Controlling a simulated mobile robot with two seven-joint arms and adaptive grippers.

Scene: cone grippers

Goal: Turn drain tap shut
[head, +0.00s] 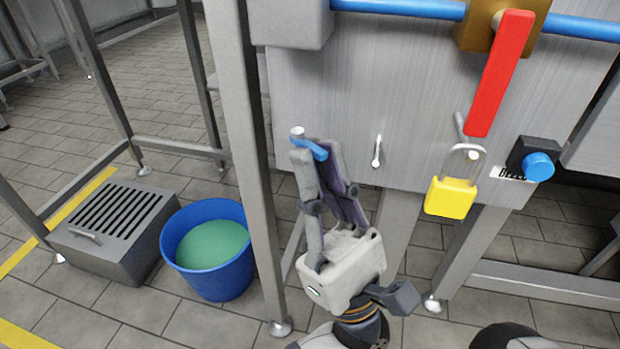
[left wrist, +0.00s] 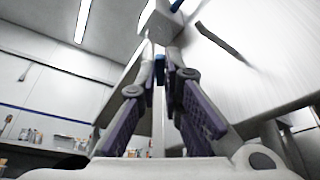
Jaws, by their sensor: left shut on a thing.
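The drain tap has a small blue lever handle (head: 308,148) below a pale round knob, at the left edge of the steel panel in the head view. My left gripper (head: 316,147) reaches up to it from below, with its fingertips closed around the handle. The tips partly hide the handle and the tap's body. In the left wrist view the fingers of my left gripper (left wrist: 162,55) come together at the top, with a bit of blue (left wrist: 159,70) between them. My right gripper is not in view.
A blue bucket (head: 180,258) of green liquid stands left of the steel leg (head: 250,180), beside a grey grated box (head: 110,225). A long red lever (head: 500,75), a yellow padlock (head: 452,195) and a blue knob (head: 539,167) lie to the right on the panel (head: 350,95).

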